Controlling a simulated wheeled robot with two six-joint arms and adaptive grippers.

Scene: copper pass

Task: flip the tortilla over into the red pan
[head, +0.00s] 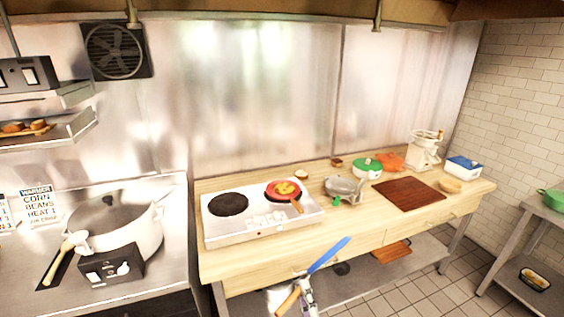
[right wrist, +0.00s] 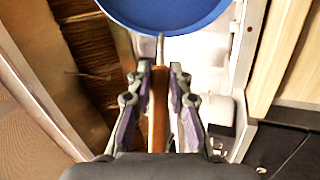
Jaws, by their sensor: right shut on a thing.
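The red pan (head: 297,205) sits on the right burner of a white two-burner hob, its handle pointing toward the front. A yellow, round, patchy thing that looks like the tortilla (head: 283,187) lies inside it. My right gripper (head: 306,287) is shut on the wooden handle (right wrist: 159,110) of a blue pan (head: 329,254). The blue pan is held in front of the counter's front edge, steeply tilted and seen nearly edge-on. In the right wrist view, part of a plain blue face (right wrist: 168,14) shows beyond the fingertips. My left gripper is not in view.
The hob (head: 262,226) has a bare black left burner (head: 228,204). On the wooden counter to the right are a grey bowl-like thing (head: 343,187), a green-lidded pot (head: 367,168) and a brown board (head: 407,194). A large lidded pot (head: 140,228) stands at the left.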

